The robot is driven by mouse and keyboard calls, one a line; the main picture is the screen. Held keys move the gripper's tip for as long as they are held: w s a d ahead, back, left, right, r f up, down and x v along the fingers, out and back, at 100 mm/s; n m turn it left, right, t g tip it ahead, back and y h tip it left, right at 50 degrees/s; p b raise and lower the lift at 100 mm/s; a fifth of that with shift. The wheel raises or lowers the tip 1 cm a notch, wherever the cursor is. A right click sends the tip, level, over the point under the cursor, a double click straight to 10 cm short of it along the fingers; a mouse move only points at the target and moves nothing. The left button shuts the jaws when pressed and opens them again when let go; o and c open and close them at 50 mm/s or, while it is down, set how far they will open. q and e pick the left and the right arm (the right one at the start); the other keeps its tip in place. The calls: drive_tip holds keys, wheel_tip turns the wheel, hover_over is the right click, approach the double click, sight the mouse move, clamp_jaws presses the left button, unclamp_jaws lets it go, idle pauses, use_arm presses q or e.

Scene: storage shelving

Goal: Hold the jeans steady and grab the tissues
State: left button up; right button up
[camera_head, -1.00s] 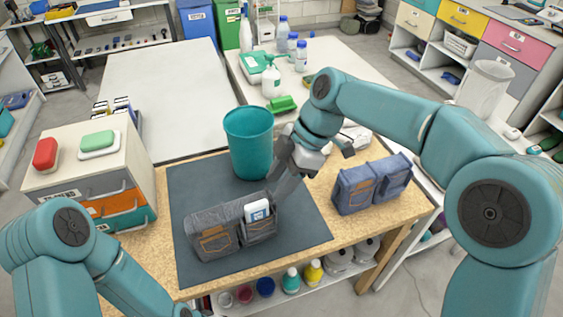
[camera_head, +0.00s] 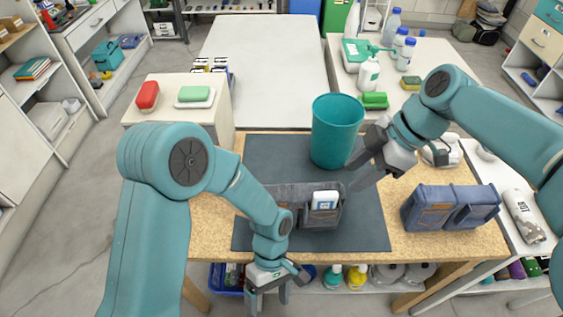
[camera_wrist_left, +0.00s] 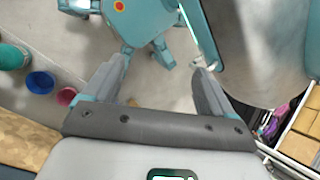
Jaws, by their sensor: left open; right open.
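The dark grey folded jeans (camera_head: 277,194) lie on the dark mat in the head view, partly hidden behind my left arm. A small white-and-blue tissue pack (camera_head: 325,200) sticks up from the jeans' right pocket. My right gripper (camera_head: 360,172) is open and empty, behind and to the right of the pack, its fingers angled down-left and apart from the pack. My left gripper (camera_head: 268,294) is open in front of the table's front edge, below the jeans in the picture. Its open fingers also show in the left wrist view (camera_wrist_left: 160,82), with no jeans between them.
A teal bin (camera_head: 336,135) stands on the mat (camera_head: 262,155) behind the jeans, close to my right gripper. Blue folded jeans (camera_head: 450,207) lie at the table's right. A drawer cabinet (camera_head: 160,112) with red and green items stands left. Jars (camera_head: 357,276) sit on the shelf below.

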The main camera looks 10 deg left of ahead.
use_arm(q)
wheel_tip(320, 180, up, 6)
drive_tip(key=a+n+g+y, duration=0.1)
drive_tip(key=n+g+y, duration=0.1)
drive_tip(key=n+y, duration=0.1)
wheel_tip(320, 180, up, 22)
drive_tip(key=n+t+h, duration=0.2)
drive_tip(key=n+t, duration=0.6)
drive_tip(key=t, duration=0.1)
hover_over(282, 192)
wheel_tip(282, 192, down, 16)
drive_tip(key=shift+r, duration=0.1)
drive_tip(key=c, duration=1.4)
drive_tip(key=shift+c, duration=0.2)
